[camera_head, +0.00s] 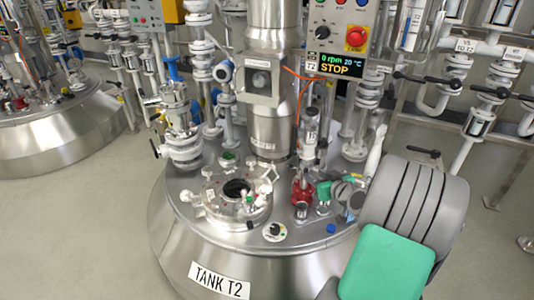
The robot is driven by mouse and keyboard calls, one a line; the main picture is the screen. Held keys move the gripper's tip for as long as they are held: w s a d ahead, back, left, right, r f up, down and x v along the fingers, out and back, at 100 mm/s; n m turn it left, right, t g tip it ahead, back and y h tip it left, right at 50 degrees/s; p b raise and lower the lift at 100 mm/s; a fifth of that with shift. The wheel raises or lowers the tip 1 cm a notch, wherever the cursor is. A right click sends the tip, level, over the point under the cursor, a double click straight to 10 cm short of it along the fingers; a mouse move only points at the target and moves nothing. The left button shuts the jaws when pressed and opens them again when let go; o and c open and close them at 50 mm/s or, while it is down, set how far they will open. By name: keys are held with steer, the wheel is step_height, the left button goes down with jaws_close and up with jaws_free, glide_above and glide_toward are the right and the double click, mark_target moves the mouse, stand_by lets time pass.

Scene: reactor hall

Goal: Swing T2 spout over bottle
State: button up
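Tank T2 (225,262) has a steel dome lid with its name plate at the front. A clear upright tube (310,132) stands on the right half of the lid, above a red part (302,191). I cannot tell which of these parts is the spout or the bottle. My arm comes in from the lower right.
A control panel (340,40) reads 0 rpm, 20 °C and STOP. Pipes and valves (475,120) crowd the right back. The floor (90,225) at left is clear.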

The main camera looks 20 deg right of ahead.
steer(key=s+a+r+n+g+y+p, duration=0.2)
steer(key=a+r+g+p, duration=0.3)
steer(key=a+r+p, duration=0.9)
steer(key=a+r, duration=0.2)
steer(key=a, duration=0.2)
steer(key=shift+s+a+g, duration=0.3)
steer(key=shift+s+a, duration=0.05)
steer(key=shift+a, duration=0.05)
steer(key=shift+r, duration=0.1)
